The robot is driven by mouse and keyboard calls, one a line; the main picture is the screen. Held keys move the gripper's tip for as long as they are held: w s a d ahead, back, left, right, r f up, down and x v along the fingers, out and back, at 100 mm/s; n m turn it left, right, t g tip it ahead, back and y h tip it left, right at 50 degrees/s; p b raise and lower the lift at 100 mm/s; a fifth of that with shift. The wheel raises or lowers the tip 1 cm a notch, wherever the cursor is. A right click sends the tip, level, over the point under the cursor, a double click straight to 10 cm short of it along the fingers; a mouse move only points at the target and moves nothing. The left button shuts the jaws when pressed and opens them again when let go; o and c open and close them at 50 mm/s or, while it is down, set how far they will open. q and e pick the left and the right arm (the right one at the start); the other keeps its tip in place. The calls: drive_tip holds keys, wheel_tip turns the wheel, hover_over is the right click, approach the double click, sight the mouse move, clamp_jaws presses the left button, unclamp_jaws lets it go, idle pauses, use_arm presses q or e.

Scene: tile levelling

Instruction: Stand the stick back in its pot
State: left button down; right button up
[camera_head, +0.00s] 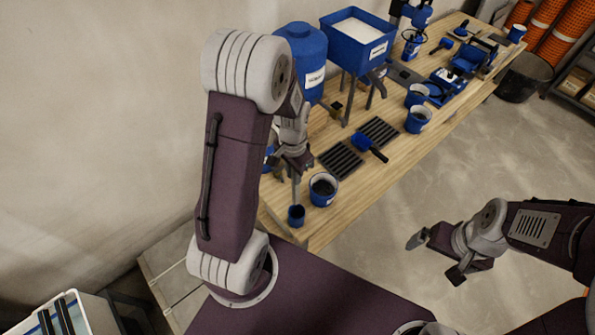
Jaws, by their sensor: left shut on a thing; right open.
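My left gripper (294,168) is shut on a thin grey stick (295,190) near the left end of the wooden workbench. The stick points down, close to upright. Its lower end overlaps the mouth of a small dark blue pot (296,217) at the bench's near corner. I cannot tell whether the tip is inside the pot or just above it. My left arm hides part of the bench behind it. My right gripper (437,258) is open and empty over the floor, off the bench's right side.
Beyond are dark grates (341,160), a blue-handled brush (369,146), more blue buckets (418,119), a blue hopper (357,40) and a blue tank (303,55).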

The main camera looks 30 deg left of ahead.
use_arm(q)
drive_tip(key=f, duration=0.1)
drive_tip(key=b, duration=0.6)
hover_over(295, 196)
drive_tip(key=w, duration=0.1)
wheel_tip(295, 196, down, 6)
drive_tip(key=shift+a+f+b, duration=0.2)
drive_tip(key=shift+f+b, duration=2.3)
drive_tip(key=shift+f, duration=0.75)
drive_tip(key=c, duration=1.3)
unclamp_jaws()
drive_tip(key=shift+o, duration=0.2)
wheel_tip(295, 196, up, 9)
drive_tip(key=p, duration=0.1)
